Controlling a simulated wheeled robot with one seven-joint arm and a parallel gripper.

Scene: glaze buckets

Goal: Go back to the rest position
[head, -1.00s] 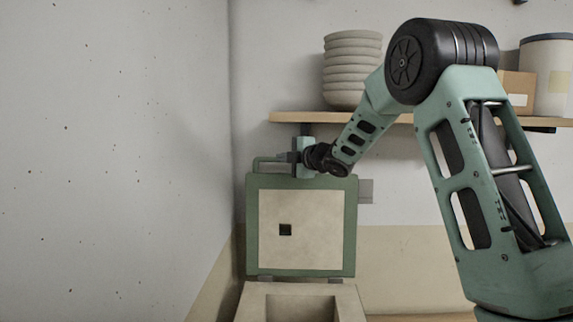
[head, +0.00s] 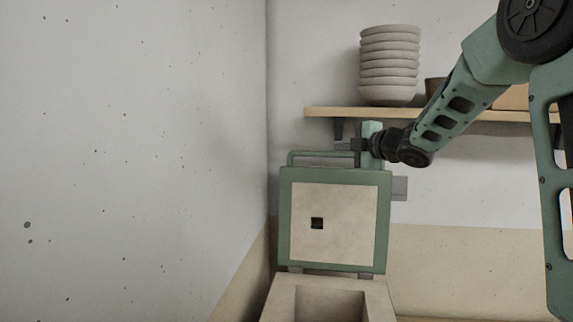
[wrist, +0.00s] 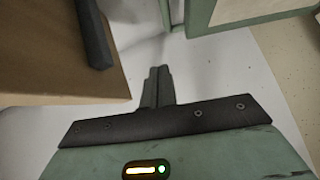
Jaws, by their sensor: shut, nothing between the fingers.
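My gripper (head: 347,146) is just above the top edge of a raised green-framed lid (head: 286,225) in the head view, near the right end of the lid's bar handle (head: 318,153). In the wrist view my gripper's fingers (wrist: 158,75) are together with nothing between them. The green frame of the lid (wrist: 260,30) shows at the upper right there, apart from the fingertips. The lid stands upright, with a pale inner panel and a small dark square hole.
Below the lid is a pale box-shaped body (head: 275,300) with a square cavity. A wooden shelf (head: 330,112) with stacked bowls (head: 389,65) hangs above my gripper. A speckled wall (head: 130,160) stands at the left.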

